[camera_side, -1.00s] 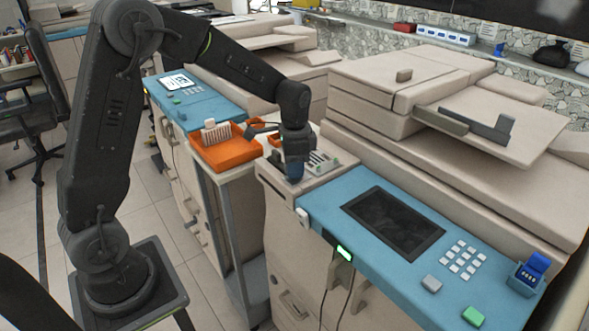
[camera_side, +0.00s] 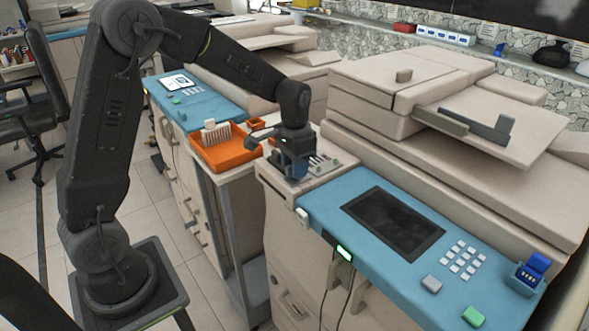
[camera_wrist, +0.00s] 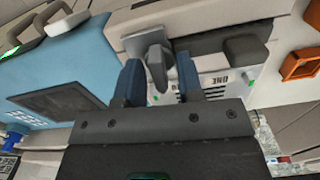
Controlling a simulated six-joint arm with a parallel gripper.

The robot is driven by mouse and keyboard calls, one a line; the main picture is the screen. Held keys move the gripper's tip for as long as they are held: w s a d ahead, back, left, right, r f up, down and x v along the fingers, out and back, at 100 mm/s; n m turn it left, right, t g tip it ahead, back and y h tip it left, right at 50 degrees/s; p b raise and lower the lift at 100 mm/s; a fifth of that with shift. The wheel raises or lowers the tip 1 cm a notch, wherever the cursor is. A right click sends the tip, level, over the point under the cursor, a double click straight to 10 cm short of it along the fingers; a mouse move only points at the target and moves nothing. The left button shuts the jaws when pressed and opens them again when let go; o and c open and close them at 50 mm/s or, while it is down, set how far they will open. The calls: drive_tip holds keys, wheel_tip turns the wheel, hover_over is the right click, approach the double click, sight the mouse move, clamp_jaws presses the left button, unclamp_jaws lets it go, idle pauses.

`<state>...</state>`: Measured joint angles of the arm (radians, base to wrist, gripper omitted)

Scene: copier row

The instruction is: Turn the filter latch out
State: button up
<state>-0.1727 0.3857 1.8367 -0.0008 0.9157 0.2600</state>
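A grey lever, which looks like the filter latch (camera_wrist: 156,62), shows in the wrist view on a pale panel of the copier. My gripper (camera_wrist: 158,80) has its two blue fingers apart, one on either side of the lever. A narrow gap shows beside the lever, and I cannot tell whether either finger touches it. In the side view my gripper (camera_side: 293,168) is low over the copier's left end, and the wrist hides the latch there.
A dark rounded block (camera_wrist: 245,48) and slots lie beside the latch. An orange tray (camera_side: 228,152) stands on the cart to the left. The blue control panel (camera_side: 350,190) with a dark screen (camera_side: 393,222) lies to the right.

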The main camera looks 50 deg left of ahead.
drive_tip(key=shift+r, duration=0.1)
drive_tip(key=shift+r, duration=2.35)
drive_tip(key=shift+s+d+r, duration=0.1)
drive_tip(key=shift+s+r, duration=0.15)
drive_tip(key=shift+r, duration=0.05)
drive_tip(key=s+d+r+t, duration=0.2)
drive_tip(key=s+d+r, duration=0.1)
drive_tip(key=s, duration=0.7)
drive_tip(key=s+d+r+n+t, duration=0.1)
drive_tip(key=s+d+r+t, duration=0.2)
drive_tip(key=s, duration=0.8)
drive_tip(key=shift+s+d+r+t, duration=0.15)
drive_tip(key=shift+d+r+t, duration=0.15)
drive_tip(key=shift+d+r, duration=0.35)
